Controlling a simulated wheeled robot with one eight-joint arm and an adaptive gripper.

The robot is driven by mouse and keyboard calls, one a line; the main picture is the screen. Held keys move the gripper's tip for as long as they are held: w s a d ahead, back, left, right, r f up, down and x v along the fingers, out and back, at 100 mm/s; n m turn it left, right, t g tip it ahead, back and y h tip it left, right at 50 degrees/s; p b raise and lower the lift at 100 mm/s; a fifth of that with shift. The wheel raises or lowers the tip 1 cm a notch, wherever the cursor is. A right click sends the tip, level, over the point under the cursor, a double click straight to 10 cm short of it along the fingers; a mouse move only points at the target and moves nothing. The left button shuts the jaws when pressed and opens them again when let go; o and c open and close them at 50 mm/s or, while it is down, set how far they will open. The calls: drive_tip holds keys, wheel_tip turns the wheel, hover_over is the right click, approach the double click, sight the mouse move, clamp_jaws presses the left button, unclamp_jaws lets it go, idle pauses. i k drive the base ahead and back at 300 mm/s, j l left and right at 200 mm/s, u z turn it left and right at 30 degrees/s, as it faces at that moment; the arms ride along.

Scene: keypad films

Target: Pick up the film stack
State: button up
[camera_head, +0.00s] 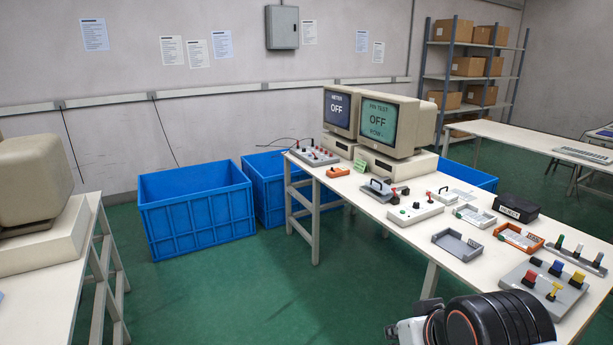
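I cannot tell for sure which thing is the film stack. Flat pale pieces lie in a shallow white tray (475,215) and in an orange tray (519,238) on the right-hand workbench (400,238). An empty-looking grey tray (458,244) lies in front of them. Part of my arm, black and rounded with an orange ring, shows at the bottom right over the bench's front edge. My gripper's fingers are not in view.
Two monitors (393,122) stand at the bench's back left. A black box (516,208), a grey block with coloured switches (545,289) and a button box (415,212) crowd the bench. Blue crates (197,208) stand on the green floor, which is open in front.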

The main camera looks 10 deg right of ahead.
sight(446, 197)
drive_tip(key=i+u, duration=0.1)
drive_tip(key=i, duration=1.7)
drive_tip(key=i+l+z, duration=0.1)
drive_tip(key=i+z, duration=0.6)
drive_tip(key=z, duration=0.2)
drive_tip(key=i+j+z, duration=0.2)
drive_tip(key=i+z, duration=0.15)
drive_tip(key=z, duration=0.15)
drive_tip(key=i+j+z, duration=0.2)
drive_tip(key=i, duration=0.15)
drive_tip(key=l, duration=0.1)
